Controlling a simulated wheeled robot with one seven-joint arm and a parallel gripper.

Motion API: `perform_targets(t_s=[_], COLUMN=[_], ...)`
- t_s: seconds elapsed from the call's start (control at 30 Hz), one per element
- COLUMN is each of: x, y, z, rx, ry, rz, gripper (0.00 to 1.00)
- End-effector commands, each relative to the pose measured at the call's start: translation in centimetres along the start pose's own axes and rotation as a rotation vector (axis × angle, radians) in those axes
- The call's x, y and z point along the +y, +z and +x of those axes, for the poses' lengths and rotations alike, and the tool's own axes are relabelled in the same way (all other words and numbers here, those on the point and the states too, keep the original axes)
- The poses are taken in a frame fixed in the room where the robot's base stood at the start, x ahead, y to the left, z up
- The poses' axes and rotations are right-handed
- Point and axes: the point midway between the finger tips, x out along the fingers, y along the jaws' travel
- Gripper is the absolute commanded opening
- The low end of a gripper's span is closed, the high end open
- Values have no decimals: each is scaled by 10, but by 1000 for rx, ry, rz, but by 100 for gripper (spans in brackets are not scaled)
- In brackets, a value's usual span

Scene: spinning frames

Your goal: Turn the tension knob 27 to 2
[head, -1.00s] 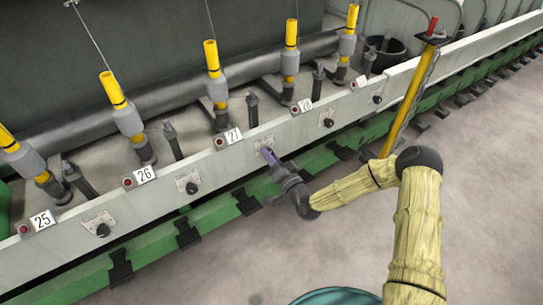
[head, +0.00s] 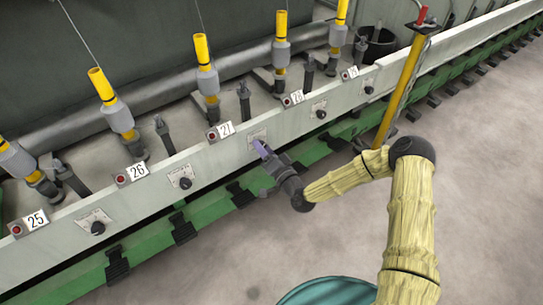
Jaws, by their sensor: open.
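The number 27 label (head: 221,131) sits on the pale rail in the middle of the head view. Its dial plate (head: 257,135) shows on the rail front just right of the label. The tension knob 27 itself is hidden behind my gripper. The knob's setting cannot be read.
Neighbouring black knobs show under label 26 (head: 185,183), label 25 (head: 97,228) and to the right (head: 321,114). Yellow-topped spindles (head: 207,65) stand behind the rail (head: 140,207). A yellow post (head: 402,90) with a red top stands at the right. The floor (head: 490,200) in front is clear.

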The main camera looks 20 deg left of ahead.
Motion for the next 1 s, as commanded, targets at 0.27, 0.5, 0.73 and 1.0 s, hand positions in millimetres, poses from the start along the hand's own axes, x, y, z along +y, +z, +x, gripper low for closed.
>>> perform_targets(t_s=[0.27, 0.5, 0.73, 1.0], x=[0, 0, 1, 1], y=[-1, -1, -1, -1], z=[-30, -78, -124, -167], rx=[-1, -1, 1, 0], ry=[3, 5, 5, 4], rz=[3, 2, 2, 2], gripper=[51, 51, 51, 51])
